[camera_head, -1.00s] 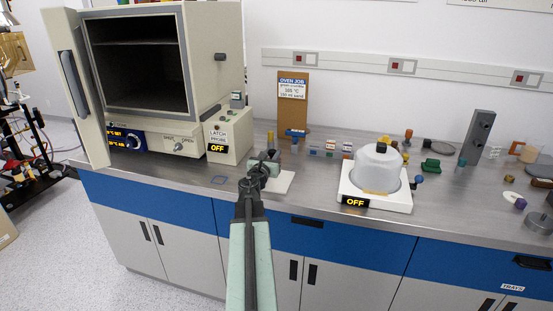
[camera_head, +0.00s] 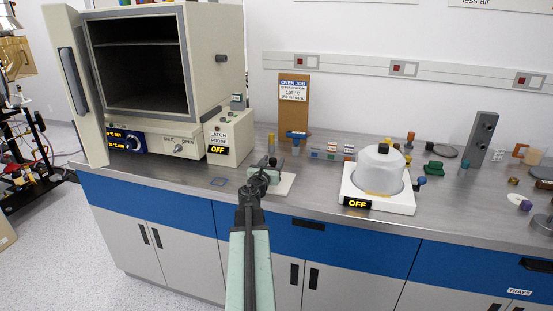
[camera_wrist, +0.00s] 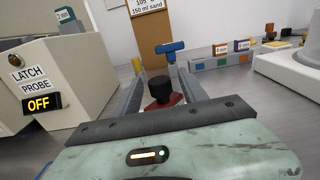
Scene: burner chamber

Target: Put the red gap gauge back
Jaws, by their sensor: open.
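A dark red piece with a black round knob (camera_wrist: 160,92), which looks like the red gap gauge, sits between my fingers in the wrist view. Its lower part is hidden behind my gripper body. My gripper (camera_wrist: 154,70) is open, with a finger on either side of the knob; I cannot tell whether either touches it. In the head view my gripper (camera_head: 268,168) is low over the bench, by a pale plate (camera_head: 286,184). I cannot make out the red piece there.
The latch probe box (camera_head: 230,138), reading OFF, stands left of my gripper beside the open oven (camera_head: 140,70). A blue-topped post (camera_wrist: 170,48) and a block rack (camera_wrist: 222,59) stand beyond. A white domed device (camera_head: 378,170) stands right. Bare bench lies in front.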

